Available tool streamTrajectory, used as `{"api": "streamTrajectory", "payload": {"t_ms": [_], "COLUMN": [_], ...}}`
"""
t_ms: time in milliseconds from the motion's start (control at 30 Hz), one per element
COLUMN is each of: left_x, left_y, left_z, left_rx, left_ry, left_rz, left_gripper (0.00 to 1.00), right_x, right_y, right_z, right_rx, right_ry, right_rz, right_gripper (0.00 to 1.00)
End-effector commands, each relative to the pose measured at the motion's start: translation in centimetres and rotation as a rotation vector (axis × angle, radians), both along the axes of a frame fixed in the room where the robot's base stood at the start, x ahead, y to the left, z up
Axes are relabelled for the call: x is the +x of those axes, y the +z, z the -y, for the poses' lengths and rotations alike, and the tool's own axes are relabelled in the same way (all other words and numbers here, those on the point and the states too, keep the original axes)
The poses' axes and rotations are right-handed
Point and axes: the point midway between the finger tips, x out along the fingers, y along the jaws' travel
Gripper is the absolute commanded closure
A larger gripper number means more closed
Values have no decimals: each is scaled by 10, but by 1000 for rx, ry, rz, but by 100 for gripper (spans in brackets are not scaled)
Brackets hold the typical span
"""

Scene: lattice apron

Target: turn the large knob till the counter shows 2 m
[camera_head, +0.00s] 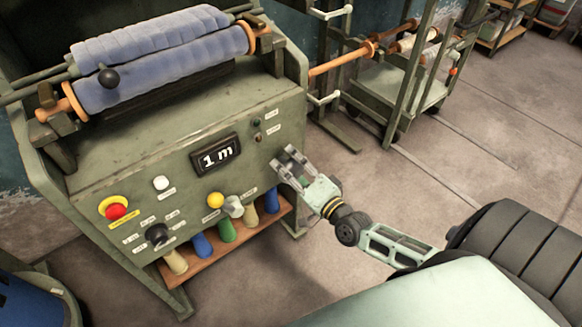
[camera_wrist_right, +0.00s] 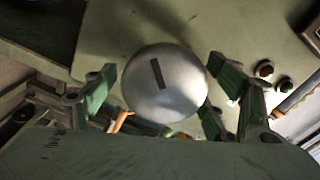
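The counter (camera_head: 216,156) on the green machine's front panel reads "1 m". The large knob (camera_wrist_right: 165,84) shows in the right wrist view as a round silver face with a dark slot-like mark, slightly tilted. In the head view it is hidden behind my right gripper (camera_head: 287,168), which is at the right part of the panel. In the wrist view the green finger pads of my right gripper (camera_wrist_right: 160,92) stand on both sides of the knob. A gap shows at the left pad; contact at the right is unclear. My left gripper is not in view.
The panel also carries a red stop button (camera_head: 116,211), a black dial (camera_head: 156,235), a yellow button (camera_head: 215,200) and a smaller grey knob (camera_head: 233,207). Below is a shelf (camera_head: 200,258) of coloured handles. A blue roll (camera_head: 165,70) lies on top.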

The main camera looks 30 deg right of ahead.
Motion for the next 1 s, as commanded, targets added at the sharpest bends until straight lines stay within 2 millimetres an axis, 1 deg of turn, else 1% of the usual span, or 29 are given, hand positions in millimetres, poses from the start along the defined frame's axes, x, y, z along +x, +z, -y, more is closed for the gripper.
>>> {"api": "streamTrajectory", "payload": {"t_ms": [267,367,467,800,900,1000], "left_x": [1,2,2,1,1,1], "left_y": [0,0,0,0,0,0], "left_z": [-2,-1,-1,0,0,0], "left_rx": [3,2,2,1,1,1], "left_ry": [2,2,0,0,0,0], "left_rz": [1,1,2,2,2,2], "left_gripper": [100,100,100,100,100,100], "right_x": [-1,-7,-20,-87,-102,-113], "right_y": [0,-1,-2,-1,-1,-1], "right_z": [-1,-1,0,6,7,8], "right_rx": [1,1,0,0,0,0], "right_ry": [2,2,3,2,2,1], "right_rz": [-1,-2,-3,-4,-3,-3], "right_gripper": [22,22,22,22,22,22]}}
